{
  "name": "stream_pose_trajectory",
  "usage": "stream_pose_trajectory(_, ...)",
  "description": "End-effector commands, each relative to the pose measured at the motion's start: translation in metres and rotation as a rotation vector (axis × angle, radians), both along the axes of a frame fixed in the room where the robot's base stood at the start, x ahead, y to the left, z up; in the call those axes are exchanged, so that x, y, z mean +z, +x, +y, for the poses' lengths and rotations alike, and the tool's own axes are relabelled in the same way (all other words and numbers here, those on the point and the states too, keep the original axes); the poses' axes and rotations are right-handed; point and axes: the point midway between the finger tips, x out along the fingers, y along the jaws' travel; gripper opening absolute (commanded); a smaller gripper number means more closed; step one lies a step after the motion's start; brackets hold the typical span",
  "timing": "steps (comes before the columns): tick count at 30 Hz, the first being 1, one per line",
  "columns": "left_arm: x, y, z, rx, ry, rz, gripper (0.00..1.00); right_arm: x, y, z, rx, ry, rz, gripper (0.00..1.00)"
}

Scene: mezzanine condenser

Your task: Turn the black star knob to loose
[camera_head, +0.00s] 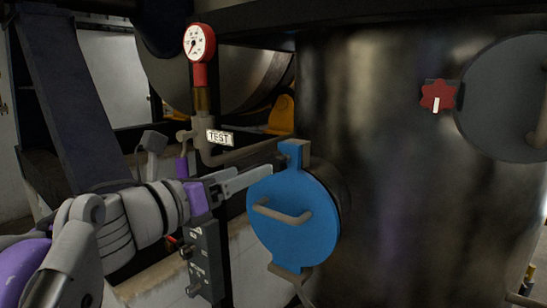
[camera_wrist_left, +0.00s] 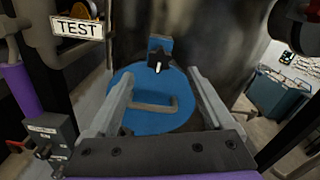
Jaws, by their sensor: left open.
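The black star knob (camera_wrist_left: 159,60) shows in the left wrist view, on the blue tab at the top of the round blue hatch (camera_wrist_left: 190,124). A small white mark shows on the knob's lower part. In the head view the blue hatch (camera_head: 293,235) is at the centre, and I cannot make out the black knob there. My left gripper (camera_head: 254,171) is open and empty, left of the hatch's top tab. In the left wrist view its fingers (camera_wrist_left: 160,75) frame the hatch handle, with the knob beyond and between the tips. My right gripper is not in view.
A red star knob (camera_head: 437,96) sits beside a dark round cover (camera_head: 508,98) on the dark tank (camera_head: 400,190). A red gauge (camera_head: 199,42) and TEST tag (camera_head: 220,137) stand behind my left gripper. A grey switch box (camera_head: 205,262) is below it.

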Motion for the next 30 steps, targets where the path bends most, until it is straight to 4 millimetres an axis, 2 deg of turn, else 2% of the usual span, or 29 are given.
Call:
stream_pose_trajectory(6, 0.002, 0.035, -0.027, -0.003, -0.004, -0.001, 0.85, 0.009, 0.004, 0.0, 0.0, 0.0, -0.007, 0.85)
stream_pose_trajectory(12, 0.002, 0.061, -0.045, 0.0, -0.004, -0.001, 0.85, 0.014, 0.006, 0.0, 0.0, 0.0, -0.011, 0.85)
stream_pose_trajectory(18, 0.001, 0.073, -0.053, 0.002, -0.005, 0.0, 0.85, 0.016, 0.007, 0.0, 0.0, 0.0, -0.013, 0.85)
stream_pose_trajectory(26, 0.001, 0.075, -0.054, 0.003, -0.005, 0.0, 0.85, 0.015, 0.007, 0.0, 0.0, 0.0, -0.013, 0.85)
stream_pose_trajectory(27, 0.001, 0.075, -0.054, 0.003, -0.005, 0.001, 0.84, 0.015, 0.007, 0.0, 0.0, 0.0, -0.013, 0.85)
stream_pose_trajectory(30, 0.001, 0.074, -0.054, 0.003, -0.005, 0.001, 0.66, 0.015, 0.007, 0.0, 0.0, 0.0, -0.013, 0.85)
